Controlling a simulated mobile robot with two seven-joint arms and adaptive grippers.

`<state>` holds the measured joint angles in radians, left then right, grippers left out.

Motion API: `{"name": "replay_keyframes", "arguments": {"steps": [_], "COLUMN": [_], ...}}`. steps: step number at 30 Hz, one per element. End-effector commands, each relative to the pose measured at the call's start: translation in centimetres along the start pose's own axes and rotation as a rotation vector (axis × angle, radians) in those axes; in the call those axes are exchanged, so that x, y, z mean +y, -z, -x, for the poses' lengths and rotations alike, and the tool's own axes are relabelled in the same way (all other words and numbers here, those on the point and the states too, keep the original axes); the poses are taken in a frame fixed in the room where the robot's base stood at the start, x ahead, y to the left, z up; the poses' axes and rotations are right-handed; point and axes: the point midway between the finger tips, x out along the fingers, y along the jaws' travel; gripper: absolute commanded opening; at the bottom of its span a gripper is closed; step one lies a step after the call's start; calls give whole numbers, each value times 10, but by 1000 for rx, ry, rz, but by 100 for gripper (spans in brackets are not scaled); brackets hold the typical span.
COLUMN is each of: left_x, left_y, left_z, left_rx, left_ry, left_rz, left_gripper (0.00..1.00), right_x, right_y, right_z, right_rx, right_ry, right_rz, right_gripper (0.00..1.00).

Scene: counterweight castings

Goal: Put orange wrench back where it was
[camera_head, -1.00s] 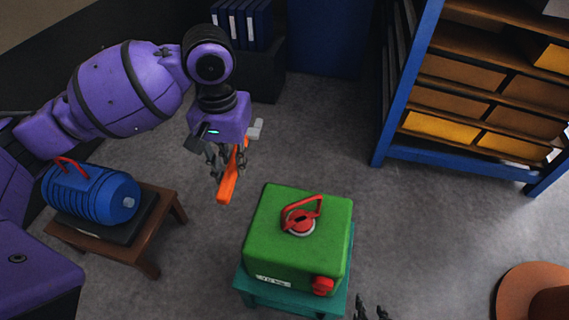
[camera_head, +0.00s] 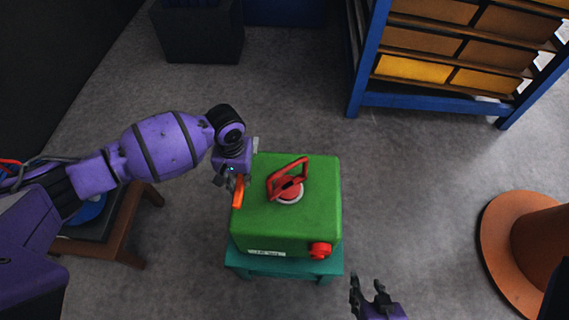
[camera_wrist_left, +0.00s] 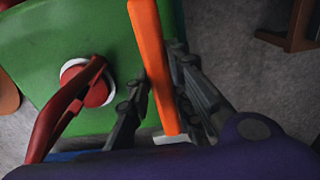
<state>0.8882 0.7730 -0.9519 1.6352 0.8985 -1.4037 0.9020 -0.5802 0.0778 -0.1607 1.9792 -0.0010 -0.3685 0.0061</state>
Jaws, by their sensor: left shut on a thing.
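The orange wrench (camera_head: 238,192) is held in my left gripper (camera_head: 228,183), close to the left edge of the green casting (camera_head: 262,217). In the left wrist view the orange wrench (camera_wrist_left: 152,60) stands between the two dark fingers of my left gripper (camera_wrist_left: 160,92), which are shut on it. A grey end of the wrench shows at the lower part of that view. The green casting (camera_wrist_left: 60,30) lies behind the wrench there. My right gripper (camera_head: 370,295) shows at the bottom of the head view, its fingers apart and empty.
The green casting has a red handle (camera_head: 288,180) and a red cap (camera_head: 320,250), and sits on a teal stand (camera_head: 285,266). A brown table (camera_head: 122,235) is at left. A blue shelf rack (camera_head: 430,103) is at back right, and an orange-brown round object (camera_head: 500,245) at right.

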Motion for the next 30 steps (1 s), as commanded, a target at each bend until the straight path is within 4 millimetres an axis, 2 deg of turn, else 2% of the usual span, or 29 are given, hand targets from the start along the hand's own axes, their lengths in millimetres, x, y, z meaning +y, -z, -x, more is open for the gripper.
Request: {"name": "replay_keyframes", "arguments": {"steps": [1, 8, 14, 26, 27, 30], "left_x": [0, 0, 1, 0, 0, 0], "left_y": [-2, -1, -1, -1, -1, -1], "left_z": [-10, -27, -55, -59, -60, -60], "left_rx": [-3, -1, -2, 0, -1, -1], "left_ry": [0, 0, -1, -1, 0, 0], "left_rz": [0, 1, 1, 2, 1, 1], "left_gripper": [0, 0, 0, 0, 22, 36], "right_x": [0, -1, 0, 1, 1, 2], "right_y": [-3, -7, -12, -8, -8, -7], "right_z": [-1, -1, -3, -2, -3, -3], "right_rx": [-5, -9, -14, -7, -7, -6], "right_ry": [0, 0, 0, -2, -2, -2], "right_rz": [-1, 0, 1, 4, 5, 5], "right_gripper": [40, 40, 40, 40, 40, 40]}}
